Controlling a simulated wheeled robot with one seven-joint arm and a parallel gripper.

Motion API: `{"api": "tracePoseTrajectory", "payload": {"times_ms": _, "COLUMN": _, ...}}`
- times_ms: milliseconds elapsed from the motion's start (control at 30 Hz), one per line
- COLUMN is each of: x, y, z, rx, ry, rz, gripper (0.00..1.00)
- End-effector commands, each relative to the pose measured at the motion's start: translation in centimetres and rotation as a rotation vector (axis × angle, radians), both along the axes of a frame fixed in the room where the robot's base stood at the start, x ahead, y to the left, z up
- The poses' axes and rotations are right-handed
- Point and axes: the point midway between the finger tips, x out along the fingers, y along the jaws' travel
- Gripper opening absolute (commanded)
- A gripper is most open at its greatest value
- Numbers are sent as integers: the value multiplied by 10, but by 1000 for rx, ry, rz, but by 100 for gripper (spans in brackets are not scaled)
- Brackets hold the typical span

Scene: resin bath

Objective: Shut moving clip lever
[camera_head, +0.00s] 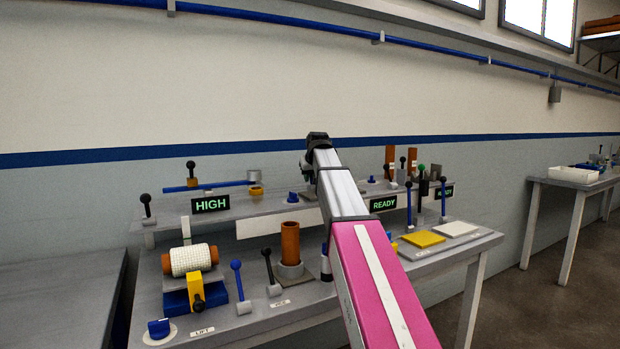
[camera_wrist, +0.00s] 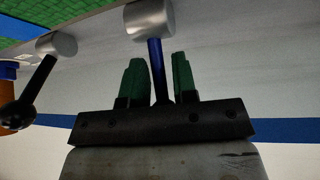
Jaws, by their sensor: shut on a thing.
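In the wrist view my gripper (camera_wrist: 158,64) has its two green fingers on either side of a blue lever stem (camera_wrist: 156,66). The stem runs from a silver cylindrical hub (camera_wrist: 150,19) down between the fingers, and its far end is hidden at the gripper body. My gripper is shut on this lever. A second lever, black (camera_wrist: 38,80) with its own silver hub (camera_wrist: 57,44), stands to the left, apart from the fingers. In the head view my arm reaches over the bench and hides the fingers and the held lever. No label marks which lever is the moving clip's.
On the bench stand a blue lever (camera_head: 238,280), a black lever (camera_head: 268,268), an orange tube (camera_head: 290,242) and a white roll (camera_head: 190,259). More levers (camera_head: 409,205) rise right of my arm, near yellow (camera_head: 423,239) and white pads (camera_head: 455,229). Displays read HIGH (camera_head: 211,204) and READY (camera_head: 383,203).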

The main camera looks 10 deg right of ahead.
Motion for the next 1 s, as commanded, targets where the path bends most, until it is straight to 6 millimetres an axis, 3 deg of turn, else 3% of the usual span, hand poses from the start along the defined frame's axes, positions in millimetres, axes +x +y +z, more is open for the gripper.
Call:
{"api": "tracePoseTrajectory", "payload": {"times_ms": 400, "x": -12, "y": -4, "z": 1, "rx": 68, "ry": -213, "rz": 0, "gripper": 0}}
{"api": "tracePoseTrajectory", "payload": {"times_ms": 967, "x": -11, "y": -4, "z": 3, "rx": 82, "ry": -255, "rz": 1, "gripper": 0}}
{"api": "tracePoseTrajectory", "payload": {"times_ms": 1000, "x": -11, "y": -4, "z": 3, "rx": 82, "ry": -255, "rz": 1, "gripper": 29}}
